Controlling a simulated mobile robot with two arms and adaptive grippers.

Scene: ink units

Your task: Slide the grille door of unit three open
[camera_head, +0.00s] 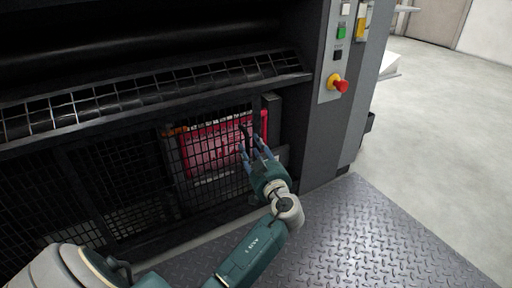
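The grille door (115,180) is a black wire mesh low on the dark printing unit. It covers the left and middle of the opening, and its right part lies in front of a red panel (215,148). A dark upright piece like a handle (244,130) shows near the door's right side. My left gripper (254,146) is at this right side, its fingers apart and pointing up at the dark piece. I cannot tell whether they touch it. My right gripper is not in view. No unit number is readable.
A second mesh guard (150,92) runs above the door. A grey control panel (340,60) with a red stop knob (341,85) stands to the right. Diamond-plate flooring (370,235) lies in front, and the pale floor (440,130) at the right is clear.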

